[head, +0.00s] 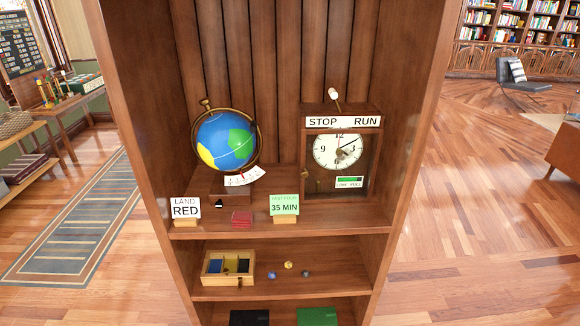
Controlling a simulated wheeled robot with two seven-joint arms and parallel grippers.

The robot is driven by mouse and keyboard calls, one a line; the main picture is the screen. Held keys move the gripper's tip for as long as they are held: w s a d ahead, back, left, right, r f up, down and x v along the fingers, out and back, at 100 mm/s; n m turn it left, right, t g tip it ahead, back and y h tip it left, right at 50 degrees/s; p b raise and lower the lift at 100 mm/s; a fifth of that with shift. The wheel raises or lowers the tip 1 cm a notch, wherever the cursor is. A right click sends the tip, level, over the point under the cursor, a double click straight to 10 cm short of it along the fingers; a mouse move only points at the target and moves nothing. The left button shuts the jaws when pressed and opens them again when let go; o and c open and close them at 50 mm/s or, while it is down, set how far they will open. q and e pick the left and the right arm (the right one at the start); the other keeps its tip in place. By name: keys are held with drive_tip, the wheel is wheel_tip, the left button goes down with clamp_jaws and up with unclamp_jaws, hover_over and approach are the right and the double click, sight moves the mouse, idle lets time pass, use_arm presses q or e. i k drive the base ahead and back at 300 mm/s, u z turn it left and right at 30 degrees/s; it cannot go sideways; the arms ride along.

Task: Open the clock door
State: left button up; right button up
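The clock (376,165) is a brown wooden box standing upright on the right of the bookcase's upper shelf. Its white dial (328,152) has black numerals and hands. A sign reading STOP and RUN (343,122) runs across its top, with a white-tipped lever (333,94) above. The clock door (322,178) is on the front, around the dial, and looks shut, though its edges are hard to make out. A small brass-coloured piece (305,173) shows at the front's left edge. Neither of my grippers is in view.
A globe (227,140) stands left of the clock. Cards reading LAND RED (186,208) and 35 MIN (284,205) and a red block (242,218) sit near the shelf's front edge. Below are a wooden tray (206,278) and several small balls. Bookcase sides flank the shelf.

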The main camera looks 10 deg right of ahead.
sight(303, 174)
drive_tip(key=u, duration=0.45)
drive_tip(key=i, duration=1.05)
drive_tip(key=z, duration=0.15)
